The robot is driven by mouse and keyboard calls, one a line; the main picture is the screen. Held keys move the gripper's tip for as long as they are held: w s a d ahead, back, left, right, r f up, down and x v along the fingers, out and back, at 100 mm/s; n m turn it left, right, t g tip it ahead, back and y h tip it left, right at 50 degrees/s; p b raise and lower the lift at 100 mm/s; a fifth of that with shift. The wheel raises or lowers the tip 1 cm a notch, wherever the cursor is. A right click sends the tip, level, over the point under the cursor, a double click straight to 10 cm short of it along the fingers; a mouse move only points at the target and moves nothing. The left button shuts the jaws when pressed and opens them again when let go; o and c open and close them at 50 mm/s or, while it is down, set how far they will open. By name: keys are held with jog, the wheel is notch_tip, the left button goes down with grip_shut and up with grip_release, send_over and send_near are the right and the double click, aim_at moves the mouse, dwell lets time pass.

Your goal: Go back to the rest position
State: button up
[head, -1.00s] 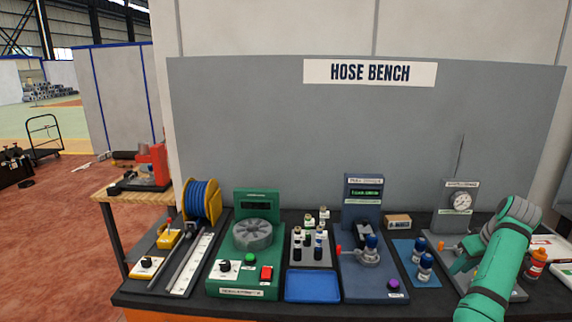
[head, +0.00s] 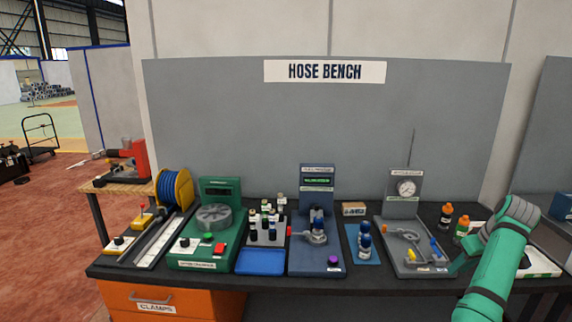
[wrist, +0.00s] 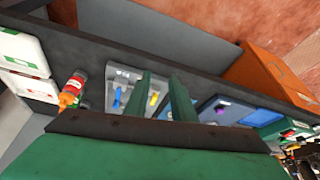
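My gripper (wrist: 160,82) shows in the wrist view as two green fingers standing apart, with nothing held between them. In the head view my green arm is at the lower right, and the gripper end by the bench's front edge is too small to judge. The grey gauge station (head: 418,262) stands just left of the arm, with a round dial (head: 406,188) behind and a curved hose piece (head: 404,234) on its plate. Its blue and yellow parts show beyond the fingers in the wrist view.
The dark bench top (head: 350,282) carries a blue station (head: 316,262), a green station (head: 205,258), a blue tray (head: 261,261) and a hose reel (head: 173,189). Bottles (head: 462,228) and white bins (head: 540,262) are near the arm. Red floor is open at left.

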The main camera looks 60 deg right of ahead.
jog(key=w+a+f+n+h, duration=0.1)
jog(key=w+a+f, duration=0.3)
jog(key=w+f, duration=0.85)
jog(key=w+a+f+h, duration=0.1)
jog(key=w+a+f, duration=0.3)
jog(key=w+f, duration=0.85)
jog(key=w+a+f+n+t+h, duration=0.1)
jog(key=w+a+f, duration=0.4)
jog(key=a+f, duration=0.6)
jog(key=w+a+f+n+t+h, duration=0.1)
jog(key=w+a+f, duration=0.5)
jog(key=a, duration=0.8)
jog(key=s+a+r+n+t+y, duration=0.1)
jog(key=s+a+n+t, duration=0.15)
jog(key=a, duration=1.35)
jog(key=s+a+r+n+t+y, duration=0.1)
jog(key=s+a+t, duration=0.2)
jog(key=a, duration=1.4)
jog(key=s+a+r+n+t+y, duration=0.1)
jog(key=s+a+r+t+y, duration=0.1)
jog(key=s+a+r, duration=0.4)
jog(key=s+a+r+n+t+y, duration=0.2)
jog(key=s+a+r, duration=0.5)
jog(key=a+r, duration=0.4)
notch_tip(320, 180, up, 4)
jog(key=shift+a+f+t+y, duration=0.2)
jog(key=shift+a+t+y, duration=0.15)
jog(key=shift+y, duration=0.35)
